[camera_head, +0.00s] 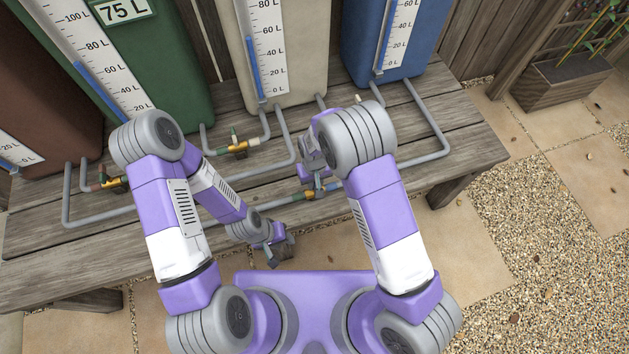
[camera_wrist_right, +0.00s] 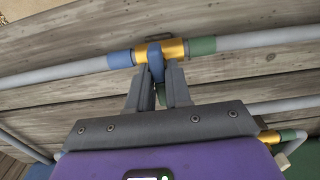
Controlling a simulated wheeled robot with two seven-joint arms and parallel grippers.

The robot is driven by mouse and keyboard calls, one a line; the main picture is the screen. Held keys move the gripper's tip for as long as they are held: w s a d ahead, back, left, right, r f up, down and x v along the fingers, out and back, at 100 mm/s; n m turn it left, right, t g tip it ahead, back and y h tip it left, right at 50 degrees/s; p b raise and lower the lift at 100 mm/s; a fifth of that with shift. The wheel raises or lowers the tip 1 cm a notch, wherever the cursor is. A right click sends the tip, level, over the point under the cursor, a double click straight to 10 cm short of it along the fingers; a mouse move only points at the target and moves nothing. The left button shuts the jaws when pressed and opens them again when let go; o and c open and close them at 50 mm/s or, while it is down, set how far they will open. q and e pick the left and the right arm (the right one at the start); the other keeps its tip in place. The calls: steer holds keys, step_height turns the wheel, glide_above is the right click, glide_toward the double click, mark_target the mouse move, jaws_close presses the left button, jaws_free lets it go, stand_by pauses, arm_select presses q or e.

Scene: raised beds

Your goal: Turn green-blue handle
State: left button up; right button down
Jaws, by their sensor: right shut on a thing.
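The green-blue valve (camera_wrist_right: 173,49) is a brass fitting on a grey pipe, with a blue band on one side and a green band on the other in the right wrist view. Its bluish handle (camera_wrist_right: 156,70) stands between the fingertips of my right gripper (camera_wrist_right: 158,80), which is shut on it. In the head view the valve (camera_head: 308,195) lies on the front pipe, with my right gripper (camera_head: 319,178) just above it, partly hidden by my wrist. My left gripper (camera_head: 281,252) hangs in front of the table edge, away from the valves; its finger opening is unclear.
The wooden table (camera_head: 430,162) carries green (camera_head: 178,45), cream (camera_head: 305,50), blue (camera_head: 420,50) and brown tanks with level scales. Another valve (camera_head: 238,148) lies behind to the left, and a red-green valve (camera_head: 115,184) further left. Grey pipes cross the tabletop.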

steer(key=shift+n, duration=0.3)
steer(key=n, duration=0.3)
steer(key=shift+n, duration=0.4)
steer(key=n, duration=0.4)
steer(key=shift+n+p, duration=0.3)
steer(key=shift+p, duration=0.05)
steer(key=n, duration=0.3)
steer(key=shift+n, duration=0.3)
steer(key=shift+n+p, duration=0.4)
steer(key=shift+n, duration=1.6)
steer(key=c, duration=1.1)
jaws_free()
